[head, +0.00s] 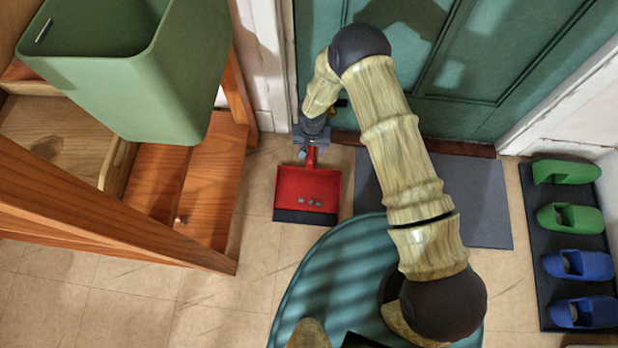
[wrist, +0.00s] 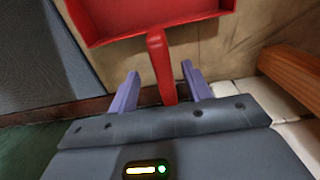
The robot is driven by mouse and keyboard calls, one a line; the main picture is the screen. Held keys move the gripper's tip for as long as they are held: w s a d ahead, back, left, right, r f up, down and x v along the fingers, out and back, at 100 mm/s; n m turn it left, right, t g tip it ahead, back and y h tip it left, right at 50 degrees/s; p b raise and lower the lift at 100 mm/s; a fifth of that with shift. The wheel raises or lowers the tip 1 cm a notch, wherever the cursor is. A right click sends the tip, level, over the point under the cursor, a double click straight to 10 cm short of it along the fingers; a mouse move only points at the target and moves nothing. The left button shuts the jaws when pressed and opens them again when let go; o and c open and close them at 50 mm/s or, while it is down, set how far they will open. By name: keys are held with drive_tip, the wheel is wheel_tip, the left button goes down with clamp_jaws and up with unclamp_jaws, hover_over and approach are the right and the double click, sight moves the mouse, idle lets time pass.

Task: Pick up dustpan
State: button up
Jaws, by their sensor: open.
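The red dustpan (head: 308,184) lies on the tiled floor, with a dark front lip and a few small grey bits in its pan. Its handle points toward the green door. My gripper (head: 308,153) is at the handle end. In the wrist view the red handle (wrist: 161,68) runs between the two purple fingers of my gripper (wrist: 160,88). The fingers are open, with a gap on each side of the handle. The handle's far end is hidden by the gripper body.
A wooden stair or shelf frame (head: 210,190) with a green bin (head: 130,80) stands close on the left. A grey doormat (head: 470,200) lies to the right before the green door (head: 480,60). A dark tray (head: 550,235) with green and blue slippers is at far right.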

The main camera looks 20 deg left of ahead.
sight(311, 151)
drive_tip(key=shift+a+f+b, duration=0.15)
drive_tip(key=shift+f+b, duration=2.15)
drive_tip(key=shift+f, duration=0.35)
clamp_jaws()
drive_tip(key=shift+r, duration=0.2)
wheel_tip(311, 151, up, 10)
drive_tip(key=p, duration=0.6)
drive_tip(key=shift+f, duration=0.1)
drive_tip(key=shift+w+p, duration=0.1)
drive_tip(key=shift+p, duration=0.25)
